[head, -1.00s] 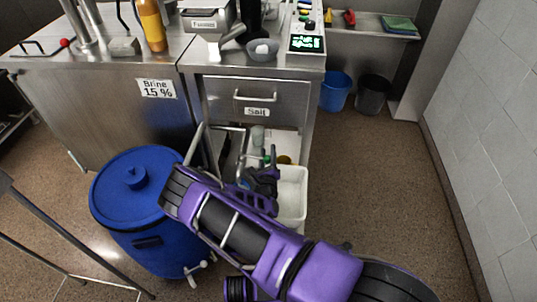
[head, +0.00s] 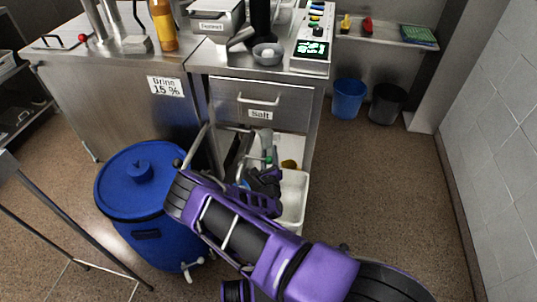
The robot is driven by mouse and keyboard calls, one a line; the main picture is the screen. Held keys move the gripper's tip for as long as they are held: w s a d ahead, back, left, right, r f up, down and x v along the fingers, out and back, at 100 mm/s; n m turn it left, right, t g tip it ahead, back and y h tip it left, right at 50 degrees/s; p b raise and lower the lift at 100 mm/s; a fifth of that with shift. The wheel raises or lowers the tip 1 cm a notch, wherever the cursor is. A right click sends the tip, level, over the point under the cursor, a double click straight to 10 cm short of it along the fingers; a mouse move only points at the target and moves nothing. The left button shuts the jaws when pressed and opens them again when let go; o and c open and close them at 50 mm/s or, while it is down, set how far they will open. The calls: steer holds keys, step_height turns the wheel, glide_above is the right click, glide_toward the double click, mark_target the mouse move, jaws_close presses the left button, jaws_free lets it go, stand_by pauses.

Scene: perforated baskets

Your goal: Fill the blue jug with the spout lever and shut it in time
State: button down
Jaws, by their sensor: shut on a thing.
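A big blue lidded barrel (head: 130,205) stands on the floor at left, with a small white tap (head: 192,268) low on its front. I cannot make out a separate blue jug. A thin lever with a red knob (head: 83,38) is on the steel counter, far left; I cannot tell if it is the spout lever. My gripper (head: 262,180) is dark and low before the open shelf under the salt drawer, right of the barrel. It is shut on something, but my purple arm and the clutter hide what. Grey and green bits show just above it.
A white bin (head: 293,200) stands right of my gripper under the drawer (head: 259,98). A blue bucket (head: 348,98) and dark bucket (head: 386,104) stand at the back. Metal rails (head: 65,225) stand at left. The floor at right is clear.

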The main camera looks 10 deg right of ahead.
steer(key=shift+w+a+r, duration=0.25)
steer(key=shift+a+r, duration=0.05)
steer(key=shift+r, duration=0.15)
steer(key=shift+c, duration=2.4)
jaws_free()
steer(key=shift+s+f, duration=0.1)
steer(key=shift+s+d+f, duration=0.1)
steer(key=s+a+p, duration=0.2)
steer(key=s, duration=1.5)
